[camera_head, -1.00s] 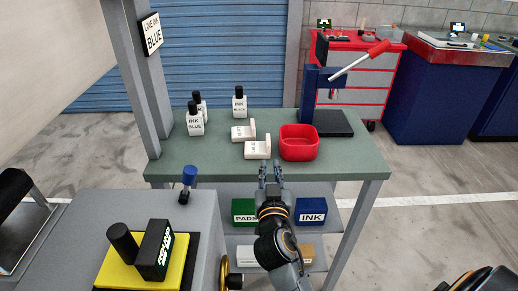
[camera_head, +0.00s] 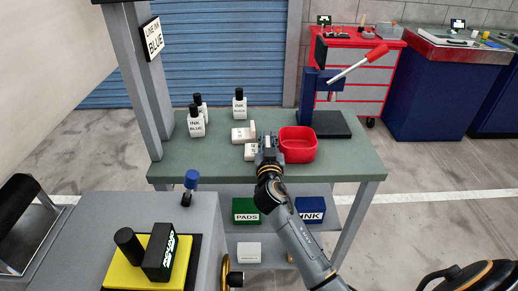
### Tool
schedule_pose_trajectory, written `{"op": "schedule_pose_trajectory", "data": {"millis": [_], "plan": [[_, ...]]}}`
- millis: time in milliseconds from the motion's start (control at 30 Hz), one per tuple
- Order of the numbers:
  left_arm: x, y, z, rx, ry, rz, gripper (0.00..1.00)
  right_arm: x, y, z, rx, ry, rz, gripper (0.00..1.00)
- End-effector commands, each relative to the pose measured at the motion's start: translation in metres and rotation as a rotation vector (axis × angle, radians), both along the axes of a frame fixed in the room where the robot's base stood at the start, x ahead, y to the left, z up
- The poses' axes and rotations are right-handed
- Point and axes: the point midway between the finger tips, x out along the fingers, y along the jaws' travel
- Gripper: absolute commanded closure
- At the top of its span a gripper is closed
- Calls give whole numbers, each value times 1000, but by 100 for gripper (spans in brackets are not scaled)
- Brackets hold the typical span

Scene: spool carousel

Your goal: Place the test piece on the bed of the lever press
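The lever press (camera_head: 310,90) stands at the back right of the green table, blue with a white lever and red grip. Its dark bed (camera_head: 332,124) looks bare. I cannot make out which object is the test piece. Two white labelled blocks lie mid-table: a farther one (camera_head: 242,133) and a nearer one (camera_head: 250,152), partly hidden by my gripper. My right gripper (camera_head: 267,141) is over the table at the nearer block's right side, left of the red bin (camera_head: 298,150). Its fingers point away and their gap is unclear. My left gripper is out of view.
Several ink bottles, one of them at the front (camera_head: 196,123), stand on the table's left and back. The red bin is close to my gripper's right. A grey cabinet (camera_head: 208,230) with a blue-topped stamp (camera_head: 190,182) is at front left. A shelf with boxes is below.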

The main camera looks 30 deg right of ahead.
Motion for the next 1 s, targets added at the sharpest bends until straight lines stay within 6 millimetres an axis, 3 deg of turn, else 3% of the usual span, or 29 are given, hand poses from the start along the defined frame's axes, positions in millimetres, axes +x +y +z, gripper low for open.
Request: {"op": "schedule_pose_trajectory", "data": {"millis": [200, 300, 767, 1000], "plan": [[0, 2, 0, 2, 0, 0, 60, 1, 0, -1, 0, 1, 0, 83], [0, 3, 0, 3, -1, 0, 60, 0, 0, -1, 0, 1, 0, 100], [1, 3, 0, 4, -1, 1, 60, 0, 0, 4, 0, -1, -1, 100], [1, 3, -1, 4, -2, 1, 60, 0, 0, 32, 2, -5, -1, 100]]}}
